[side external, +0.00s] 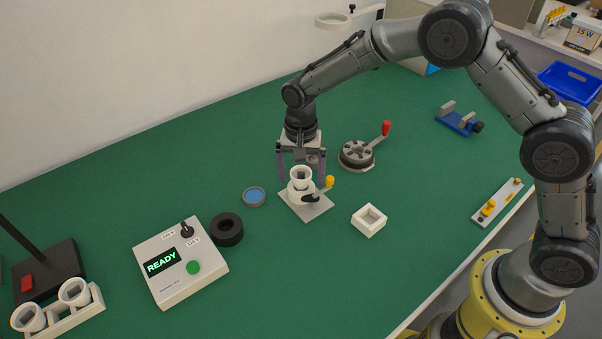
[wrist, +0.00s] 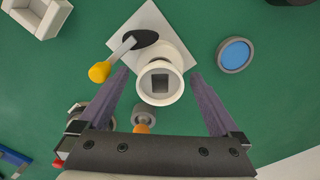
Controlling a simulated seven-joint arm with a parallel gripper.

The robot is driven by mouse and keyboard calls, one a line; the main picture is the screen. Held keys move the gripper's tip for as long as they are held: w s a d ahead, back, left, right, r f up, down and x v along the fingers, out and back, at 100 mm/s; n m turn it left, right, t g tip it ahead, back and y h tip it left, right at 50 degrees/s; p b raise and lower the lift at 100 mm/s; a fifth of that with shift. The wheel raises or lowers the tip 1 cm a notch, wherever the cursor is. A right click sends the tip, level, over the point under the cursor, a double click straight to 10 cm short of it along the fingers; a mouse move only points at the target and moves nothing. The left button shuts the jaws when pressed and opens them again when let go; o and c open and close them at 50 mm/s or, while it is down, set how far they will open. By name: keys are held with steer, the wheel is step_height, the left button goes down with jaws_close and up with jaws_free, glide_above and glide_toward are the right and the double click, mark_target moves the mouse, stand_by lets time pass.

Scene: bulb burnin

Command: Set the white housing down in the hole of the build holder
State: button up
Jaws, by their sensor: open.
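The white housing (side external: 300,174) stands upright at the build holder, a grey plate (side external: 317,211) with a white ring and a yellow-knobbed lever. In the wrist view the housing (wrist: 160,98) shows its round rim and square opening, over the ring on the holder's plate (wrist: 149,17). It looks set in the holder's hole; its lower part is hidden, so I cannot tell how deep it sits. My gripper (side external: 301,179) is open around it. In the wrist view the gripper's fingers (wrist: 158,77) stand on either side, with gaps to the housing.
The holder's yellow knob (wrist: 99,72) is close to one finger. A blue-topped disc (side external: 254,196), a black ring (side external: 227,229), a white square box (side external: 369,220) and a red-handled rotary fixture (side external: 357,154) surround the holder. Two more white housings (side external: 75,292) sit in a rack at left.

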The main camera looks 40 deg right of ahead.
step_height(320, 180, up, 14)
stand_by(0.6)
steer(key=shift+f, duration=0.1)
steer(key=s+d+r+t, duration=0.2)
steer(key=s+d+r, duration=0.15)
steer(key=r, duration=0.65)
steer(key=s+d+r+t, duration=0.2)
steer(key=s+d+r, duration=0.5)
steer(key=s, duration=0.4)
steer(key=s+d+f+n, duration=0.1)
steer(key=s+f+n, duration=0.3)
steer(key=s, duration=0.4)
steer(key=s+d+f+n+t, duration=0.1)
steer(key=s+d+f+n, duration=0.1)
steer(key=s+f+n, duration=0.3)
steer(key=s, duration=0.3)
steer(key=shift+s+t, duration=0.3)
steer(key=shift+s, duration=0.05)
